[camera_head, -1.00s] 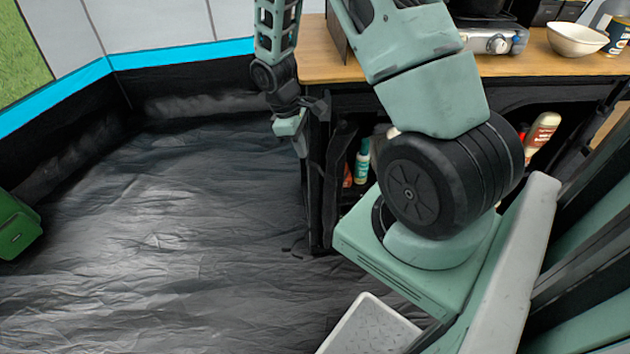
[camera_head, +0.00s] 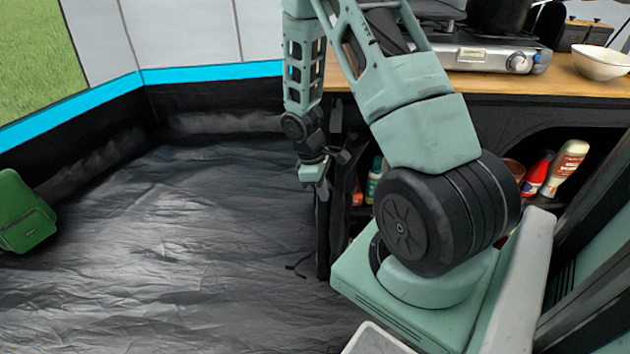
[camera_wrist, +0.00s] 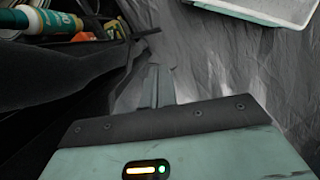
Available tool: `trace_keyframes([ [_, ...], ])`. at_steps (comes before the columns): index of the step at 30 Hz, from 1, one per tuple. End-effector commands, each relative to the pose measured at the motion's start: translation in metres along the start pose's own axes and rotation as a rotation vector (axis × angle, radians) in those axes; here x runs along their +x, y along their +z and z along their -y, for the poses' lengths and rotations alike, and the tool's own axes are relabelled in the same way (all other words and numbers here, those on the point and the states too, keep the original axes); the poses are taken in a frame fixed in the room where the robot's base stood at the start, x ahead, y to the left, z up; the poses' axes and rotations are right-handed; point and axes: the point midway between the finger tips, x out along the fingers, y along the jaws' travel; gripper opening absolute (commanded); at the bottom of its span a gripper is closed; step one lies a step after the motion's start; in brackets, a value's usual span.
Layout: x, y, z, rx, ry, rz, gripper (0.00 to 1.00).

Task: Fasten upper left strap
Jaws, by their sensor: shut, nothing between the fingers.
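The black fabric front of the kitchen shelf (camera_head: 335,215) hangs at its left end, below the wooden counter. A dark fabric flap (camera_wrist: 50,80) fills the left of the wrist view, and a thin dark strap-like end (camera_wrist: 148,33) sticks out near its top. I cannot tell for sure which piece is the upper left strap. My gripper (camera_head: 319,186) points down beside the shelf's left front edge. In the wrist view, my gripper's fingers (camera_wrist: 155,88) are together with nothing seen between them, close to the flap's right side. I cannot tell whether they touch it.
Bottles (camera_head: 568,165) stand in the open shelf, with more bottles (camera_wrist: 50,22) in the wrist view. A stove (camera_head: 490,55) and a white bowl (camera_head: 603,63) are on the counter. A green bag (camera_head: 25,212) lies far left. The dark floor (camera_head: 170,250) between is clear.

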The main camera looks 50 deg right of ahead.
Motion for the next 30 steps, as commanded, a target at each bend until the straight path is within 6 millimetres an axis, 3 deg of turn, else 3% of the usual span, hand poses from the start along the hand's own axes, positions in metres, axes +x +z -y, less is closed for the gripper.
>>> trace_keyframes([
  [7,0.004,0.025,0.000,0.003,0.001,-0.001,0.00],
  [19,0.004,0.029,-0.001,-0.001,0.002,-0.001,0.00],
  [30,0.007,0.037,-0.009,-0.106,0.029,0.000,0.00],
])
